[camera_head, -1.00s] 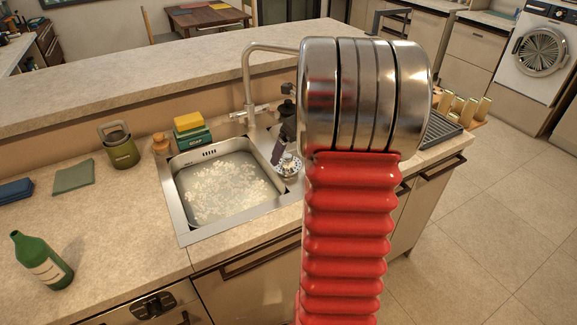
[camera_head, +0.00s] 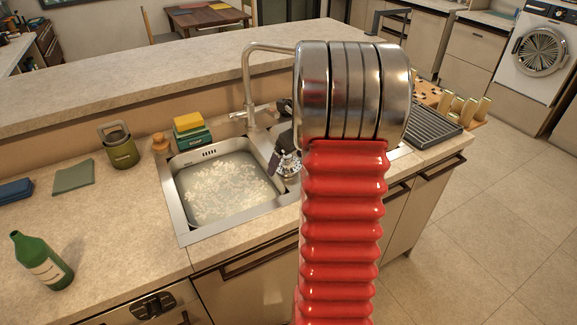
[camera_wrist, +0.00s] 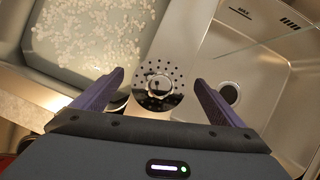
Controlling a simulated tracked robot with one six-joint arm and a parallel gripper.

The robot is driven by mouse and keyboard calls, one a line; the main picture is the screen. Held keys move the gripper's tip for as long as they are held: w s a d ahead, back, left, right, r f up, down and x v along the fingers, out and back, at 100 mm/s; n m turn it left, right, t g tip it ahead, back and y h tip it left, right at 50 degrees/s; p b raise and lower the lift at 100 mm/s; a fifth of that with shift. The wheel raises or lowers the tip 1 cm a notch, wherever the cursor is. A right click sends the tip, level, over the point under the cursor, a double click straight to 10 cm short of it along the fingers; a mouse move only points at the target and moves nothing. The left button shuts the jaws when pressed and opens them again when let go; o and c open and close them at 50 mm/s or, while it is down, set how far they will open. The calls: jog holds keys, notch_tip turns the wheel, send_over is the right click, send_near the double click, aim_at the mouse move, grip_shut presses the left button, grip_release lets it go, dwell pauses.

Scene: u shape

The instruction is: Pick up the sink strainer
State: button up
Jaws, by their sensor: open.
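The sink strainer (camera_wrist: 158,86) is a round metal disc with small holes and a raised knob. It shows in the middle of the wrist view, over the strip between the two basins. In the head view the strainer (camera_head: 290,167) is small and partly covered beside my gripper. My gripper (camera_wrist: 159,78) is open, with one purple finger on each side of the strainer and visible gaps between. In the head view my arm hides most of the gripper. I cannot tell whether the fingers touch the sink surface.
The left basin (camera_head: 174,207) holds water with pale floating bits. The right basin (camera_wrist: 275,75) looks empty, with a drain. The tap (camera_head: 247,85) stands behind.

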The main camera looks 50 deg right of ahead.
aim_at(289, 156)
jog(key=shift+c, duration=0.3)
jog(key=c, duration=1.4)
jog(key=shift+r, duration=0.15)
notch_tip(289, 156, up, 10)
jog(key=shift+f, duration=0.1)
jog(key=shift+s, duration=0.15)
